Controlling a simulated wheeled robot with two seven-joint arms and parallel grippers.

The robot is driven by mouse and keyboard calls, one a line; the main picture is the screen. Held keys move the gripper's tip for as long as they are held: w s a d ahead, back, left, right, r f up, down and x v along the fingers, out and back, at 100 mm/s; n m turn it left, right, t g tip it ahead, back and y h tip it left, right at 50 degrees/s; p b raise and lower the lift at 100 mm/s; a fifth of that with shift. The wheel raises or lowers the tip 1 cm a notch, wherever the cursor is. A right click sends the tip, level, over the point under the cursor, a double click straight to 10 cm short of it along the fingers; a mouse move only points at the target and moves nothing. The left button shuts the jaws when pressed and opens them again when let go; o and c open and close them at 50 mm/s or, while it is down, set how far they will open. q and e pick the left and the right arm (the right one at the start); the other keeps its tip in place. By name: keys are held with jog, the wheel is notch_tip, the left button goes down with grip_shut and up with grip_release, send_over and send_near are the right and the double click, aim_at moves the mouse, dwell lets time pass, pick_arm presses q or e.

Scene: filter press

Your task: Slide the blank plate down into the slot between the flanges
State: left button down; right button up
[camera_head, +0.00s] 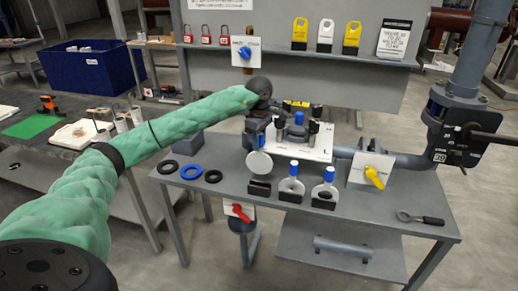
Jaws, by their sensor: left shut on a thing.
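My left gripper (257,128) is shut on the blank plate (259,164), a plain grey disc hanging upright below it at the front of the grey bench. The disc is above an empty dark holder (259,188) and appears clear of it. The grey flange and pipe assembly (298,131) is just behind and right of my gripper. My wrist partly hides it, and the slot between the flanges cannot be made out. My right gripper is not in view.
Two blue-handled ring plates (291,185) (325,191) stand in dark holders to the right. A white board (321,143) is behind them. A yellow valve handle (373,177) and a wrench (420,218) are at right.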

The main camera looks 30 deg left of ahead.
pick_arm(q)
jog(key=shift+r+p, duration=0.6)
jog(key=shift+r, duration=1.95)
